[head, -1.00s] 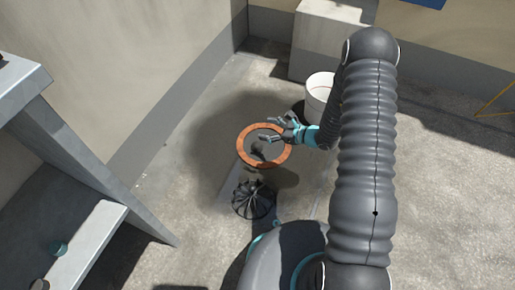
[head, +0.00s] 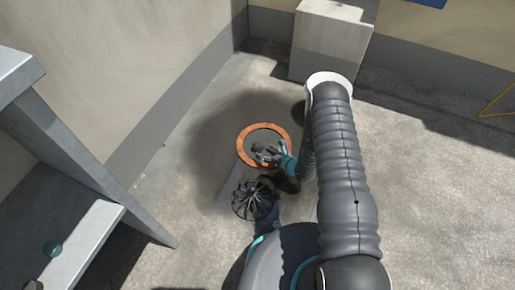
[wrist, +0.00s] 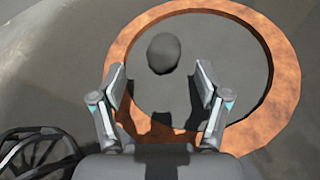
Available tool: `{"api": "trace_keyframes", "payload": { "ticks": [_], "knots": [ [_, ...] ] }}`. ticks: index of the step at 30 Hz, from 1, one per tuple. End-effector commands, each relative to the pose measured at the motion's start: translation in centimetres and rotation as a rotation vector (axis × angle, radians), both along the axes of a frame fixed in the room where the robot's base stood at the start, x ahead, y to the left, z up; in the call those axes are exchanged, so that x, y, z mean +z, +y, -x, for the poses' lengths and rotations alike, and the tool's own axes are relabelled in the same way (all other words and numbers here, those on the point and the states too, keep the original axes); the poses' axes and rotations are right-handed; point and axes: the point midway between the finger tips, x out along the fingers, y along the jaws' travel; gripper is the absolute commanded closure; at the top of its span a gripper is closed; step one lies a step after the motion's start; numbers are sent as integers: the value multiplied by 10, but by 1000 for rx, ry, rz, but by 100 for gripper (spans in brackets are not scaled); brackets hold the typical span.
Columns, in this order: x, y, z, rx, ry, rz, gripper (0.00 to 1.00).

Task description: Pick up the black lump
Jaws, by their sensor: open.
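The black lump (wrist: 163,53) is a dark, rounded piece in the wrist view. It lies on the grey floor inside a flat orange-brown ring (wrist: 285,75). In the head view the lump (head: 257,147) shows small inside the ring (head: 262,125), close to my fingers. My gripper (wrist: 160,75) is open and empty, its two fingers pointing toward the lump from the near side. The lump sits just beyond the fingertips, roughly centred between them. In the head view my gripper (head: 267,153) is low over the ring's near right part.
A black fan-like cage (head: 252,200) stands on the near side of the ring. A grey metal shelf (head: 85,235) with a teal ball (head: 52,248) is at left. Floor at right is clear.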

Motion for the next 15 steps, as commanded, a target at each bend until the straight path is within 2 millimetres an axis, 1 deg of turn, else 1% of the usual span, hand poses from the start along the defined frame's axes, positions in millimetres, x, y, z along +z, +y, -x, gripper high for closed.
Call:
{"api": "trace_keyframes", "payload": {
  "ticks": [2, 8, 15],
  "knots": [
    [-4, 7, -5, 2, 0, -1, 25],
    [-7, 13, -13, 0, 0, 0, 25],
    [-15, 31, -38, 3, -1, -1, 25]
  ]
}}
